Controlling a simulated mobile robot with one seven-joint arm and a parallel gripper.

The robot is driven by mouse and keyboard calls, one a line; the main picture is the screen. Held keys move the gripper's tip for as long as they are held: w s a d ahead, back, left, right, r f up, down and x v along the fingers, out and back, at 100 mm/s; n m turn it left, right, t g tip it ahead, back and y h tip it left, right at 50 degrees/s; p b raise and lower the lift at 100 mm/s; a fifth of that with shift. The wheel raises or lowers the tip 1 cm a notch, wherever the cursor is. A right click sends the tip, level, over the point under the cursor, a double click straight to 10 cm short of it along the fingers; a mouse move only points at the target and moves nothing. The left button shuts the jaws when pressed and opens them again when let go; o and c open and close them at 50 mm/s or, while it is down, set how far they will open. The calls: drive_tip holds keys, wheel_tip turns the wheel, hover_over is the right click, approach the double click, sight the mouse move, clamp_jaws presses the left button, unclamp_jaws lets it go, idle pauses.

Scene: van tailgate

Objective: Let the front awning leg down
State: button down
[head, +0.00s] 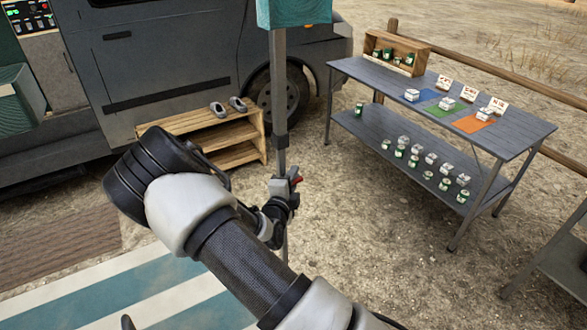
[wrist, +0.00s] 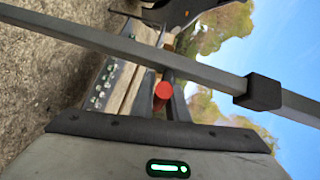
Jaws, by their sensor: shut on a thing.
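The front awning leg (head: 279,90) is a grey upright pole under the teal awning edge. My gripper (head: 283,192) is shut on the leg below the collar; the exact contact is partly hidden. A small red part (head: 297,180) sticks out beside the gripper, and it shows as a round red end (wrist: 163,91) in the wrist view. The leg's foot is hidden behind my arm.
A grey table (head: 470,115) with jars, cards and a wooden crate (head: 392,52) stands at right. A wooden step (head: 215,135) with shoes (head: 228,106) is by the van (head: 150,60). A striped mat (head: 150,290) lies at lower left. Bare gravel lies between leg and table.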

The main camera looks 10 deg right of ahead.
wheel_tip(320, 180, down, 8)
drive_tip(key=b, duration=0.1)
drive_tip(key=shift+b, duration=0.35)
drive_tip(key=shift+r, duration=0.1)
drive_tip(key=c, duration=1.8)
unclamp_jaws()
drive_tip(key=shift+o, duration=0.2)
drive_tip(key=p+v, duration=0.1)
drive_tip(key=v, duration=1.6)
drive_tip(key=shift+s+p, duration=0.25)
drive_tip(key=shift+p, duration=0.05)
drive_tip(key=shift+a, duration=0.1)
